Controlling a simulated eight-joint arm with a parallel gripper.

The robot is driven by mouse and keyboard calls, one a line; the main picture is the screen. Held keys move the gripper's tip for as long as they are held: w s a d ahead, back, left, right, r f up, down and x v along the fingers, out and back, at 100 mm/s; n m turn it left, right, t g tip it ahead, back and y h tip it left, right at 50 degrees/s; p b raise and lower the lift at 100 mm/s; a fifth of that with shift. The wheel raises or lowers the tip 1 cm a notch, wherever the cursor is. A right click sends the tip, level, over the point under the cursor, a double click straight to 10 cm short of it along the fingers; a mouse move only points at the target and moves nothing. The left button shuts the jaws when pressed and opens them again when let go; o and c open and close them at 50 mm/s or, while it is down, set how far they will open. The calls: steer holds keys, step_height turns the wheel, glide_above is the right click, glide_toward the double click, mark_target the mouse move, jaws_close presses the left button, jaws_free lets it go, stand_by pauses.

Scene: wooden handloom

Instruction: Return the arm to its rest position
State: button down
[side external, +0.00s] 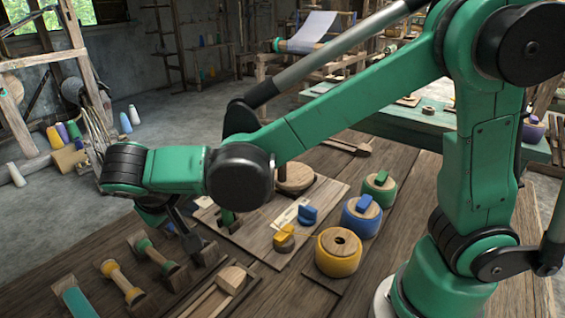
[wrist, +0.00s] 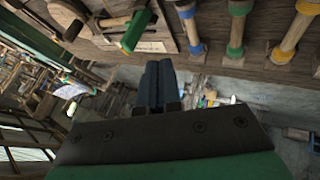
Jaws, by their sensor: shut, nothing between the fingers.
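My gripper (side external: 182,226) hangs at the end of my green arm over the left part of the wooden workbench (side external: 365,160) in the side external view. In the wrist view its two dark fingers (wrist: 159,84) lie together, shut, with nothing seen between them. Part of the gripper is hidden behind my wrist and the wooden stands in the side external view. The fingers are apart from the spools and blocks on the bench.
Spools with green (side external: 158,256) and yellow (side external: 122,282) bands lie in stands at the front left. A yellow round block (side external: 339,252), a blue one (side external: 361,217) and a green one (side external: 379,188) stand right of a wooden board.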

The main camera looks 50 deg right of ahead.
steer(key=s+d+n+t+y, duration=0.1)
steer(key=s+d+t+y, duration=0.1)
steer(key=s+d+y, duration=0.4)
steer(key=s+d+r, duration=0.1)
steer(key=d, duration=0.4)
steer(key=shift+s+t, duration=0.3)
steer(key=shift+s, duration=0.05)
